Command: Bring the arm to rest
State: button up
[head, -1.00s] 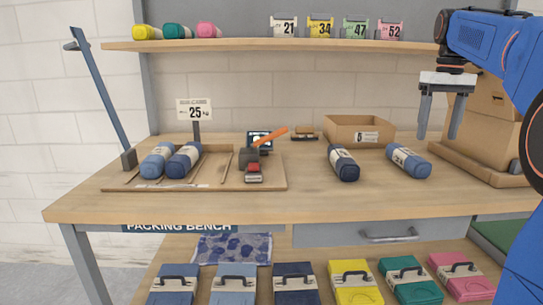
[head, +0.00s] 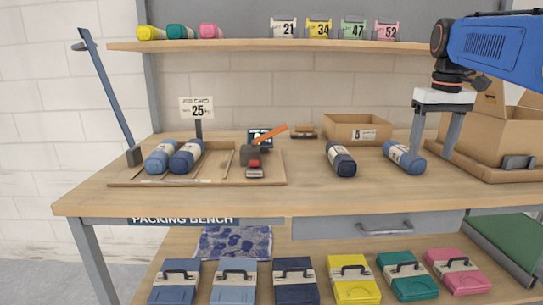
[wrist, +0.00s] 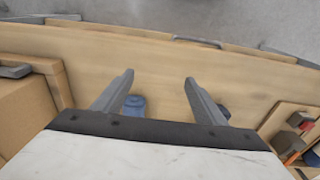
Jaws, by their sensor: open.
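My gripper (head: 433,145) is open and empty. It points down over the right part of the packing bench (head: 250,205). In the head view its left finger overlaps a blue roll (head: 402,157); in the wrist view (wrist: 158,95) that roll (wrist: 134,106) shows beside the left finger, partly hidden. A dark navy roll (head: 341,160) lies to the left of it. My blue arm reaches in from the upper right.
Two blue rolls (head: 187,155) lie on a wooden tray (head: 225,178) at left, near a 25 kg sign (head: 197,108). Open cardboard boxes (head: 500,135) stand right of my gripper. A shelf (head: 300,45) runs above. Several colored cases (head: 354,280) lie below.

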jog(key=s+a+f+t, duration=0.1)
jog(key=s+a+f, duration=0.2)
jog(key=s+f, duration=0.5)
jog(key=s+a+f+t, duration=0.1)
jog(key=s+a+f, duration=0.3)
jog(key=s+f, duration=0.4)
jog(key=s+a+f+t, duration=0.1)
jog(key=s+a+f, duration=0.3)
jog(key=s+f, duration=0.4)
notch_tip(320, 180, down, 3)
jog(key=shift+s+f+t, duration=0.1)
jog(key=shift+s+t, duration=0.15)
jog(key=shift+t, duration=0.15)
